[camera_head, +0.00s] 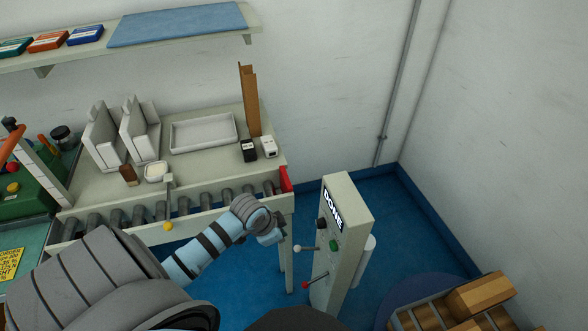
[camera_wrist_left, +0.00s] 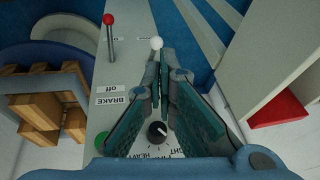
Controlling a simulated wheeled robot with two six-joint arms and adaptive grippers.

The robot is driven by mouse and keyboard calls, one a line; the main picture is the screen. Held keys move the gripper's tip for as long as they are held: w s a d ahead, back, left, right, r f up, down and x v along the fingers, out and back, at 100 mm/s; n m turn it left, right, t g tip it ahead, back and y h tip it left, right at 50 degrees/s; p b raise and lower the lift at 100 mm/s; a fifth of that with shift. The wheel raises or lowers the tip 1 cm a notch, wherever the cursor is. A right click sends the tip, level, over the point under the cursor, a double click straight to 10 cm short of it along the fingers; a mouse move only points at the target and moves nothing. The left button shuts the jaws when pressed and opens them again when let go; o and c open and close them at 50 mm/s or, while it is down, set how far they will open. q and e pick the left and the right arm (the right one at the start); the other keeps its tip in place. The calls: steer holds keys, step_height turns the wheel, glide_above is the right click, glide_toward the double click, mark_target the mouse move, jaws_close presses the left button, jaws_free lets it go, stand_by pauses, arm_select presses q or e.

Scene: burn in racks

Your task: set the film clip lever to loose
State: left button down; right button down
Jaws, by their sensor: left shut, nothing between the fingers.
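A grey control post (camera_head: 345,215) stands right of the roller conveyor, with a white-knobbed lever (camera_head: 297,248) and a red-knobbed lever (camera_head: 306,285) on its face. The film clip label is not readable, so I cannot tell for sure which lever it names. My left gripper (camera_head: 272,238) is shut and empty, just left of the post near the white knob. In the left wrist view the shut fingertips (camera_wrist_left: 164,62) point at the white knob (camera_wrist_left: 156,43), which shows just past them; contact cannot be told. The red knob (camera_wrist_left: 110,19) is farther left. My right gripper is out of view.
The post also carries a "DONE" sign (camera_head: 332,210), a green button (camera_wrist_left: 102,141), a black dial (camera_wrist_left: 157,131) marked light to heavy, and a "BRAKE off" label (camera_wrist_left: 110,94). The conveyor (camera_head: 200,207) lies left; a wooden pallet (camera_head: 450,312) lies right. Blue floor is clear behind.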

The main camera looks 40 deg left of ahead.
mark_target(296, 246)
arm_select(q)
steer(key=shift+w+d+r+m, duration=0.1)
steer(key=shift+d+r+m, duration=0.05)
steer(key=shift+r, duration=0.45)
steer(key=shift+w+d+r+m, duration=0.1)
steer(key=shift+d+r+m, duration=0.05)
steer(key=shift+r, duration=0.45)
steer(key=shift+f, duration=0.15)
steer(key=b+x, duration=0.6)
steer(key=x, duration=0.8)
